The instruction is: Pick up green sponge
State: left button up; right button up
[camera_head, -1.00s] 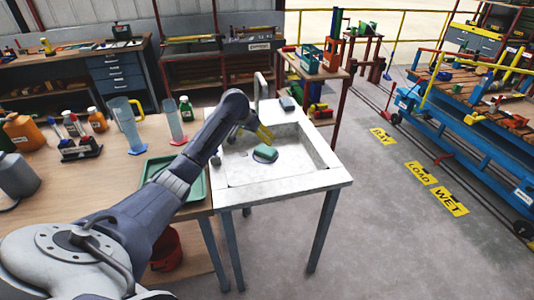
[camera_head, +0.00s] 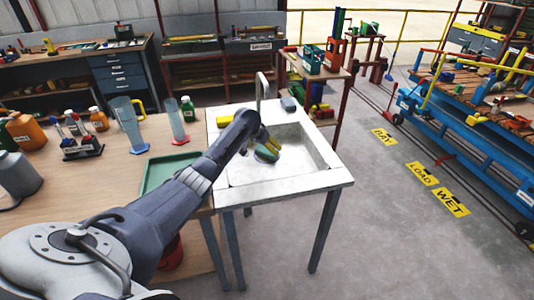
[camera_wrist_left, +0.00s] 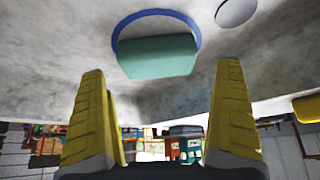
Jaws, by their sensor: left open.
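The green sponge (camera_head: 266,155) lies in the basin of the white sink (camera_head: 285,183), partly hidden by my left gripper (camera_head: 267,143). In the left wrist view the green sponge (camera_wrist_left: 157,57) shows beyond the fingertips, roughly centred between them, with a blue ring (camera_wrist_left: 150,13) along its edge. My left gripper (camera_wrist_left: 161,72) is open, its two yellow fingers wide apart with nothing between them. The fingers look close to the sponge; I cannot tell whether they touch it. My right gripper is not in view.
A yellow block (camera_head: 226,120) lies on the sink's left rim, and a grey-blue block (camera_head: 288,103) on its back rim. The tap (camera_head: 262,88) rises at the back. A green tray (camera_head: 165,172), cylinders and bottles stand on the bench to the left.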

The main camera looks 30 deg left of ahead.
aim_at(266, 150)
pick_arm(q)
jog(key=shift+x, duration=2.3)
jog(key=shift+d, duration=0.15)
jog(key=shift+c, duration=0.4)
jog(key=c, duration=0.5)
jog(key=shift+c, duration=0.5)
notch_tip(266, 150, up, 10)
jog(key=shift+r, duration=0.1)
